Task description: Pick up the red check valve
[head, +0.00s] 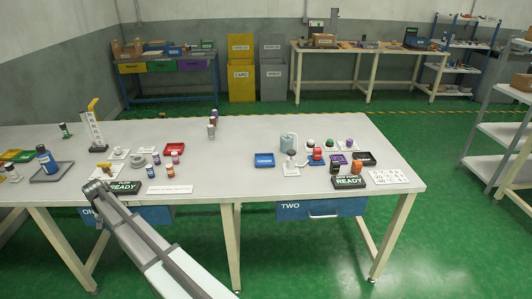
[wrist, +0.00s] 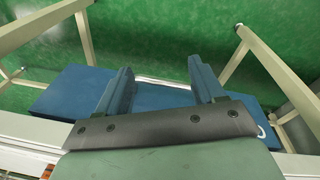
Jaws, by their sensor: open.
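My gripper (wrist: 162,78) is open and empty in the wrist view, its two dark blue fingers spread wide above a blue drawer and the green floor. In the head view my arm reaches to the front left edge of the table; the fingers cannot be made out there. No red check valve is clear in the wrist view. In the head view a small red object (head: 317,154) stands on the right half of the table, too small to identify surely as the valve. It is far to the right of my arm's end.
The long grey table (head: 240,160) has clear room in its middle. A red tray (head: 174,149) and small bottles stand left. A blue tray (head: 264,160), a light blue jug (head: 289,141) and a black tray (head: 364,158) stand right. A blue drawer (head: 320,208) hangs under the front edge.

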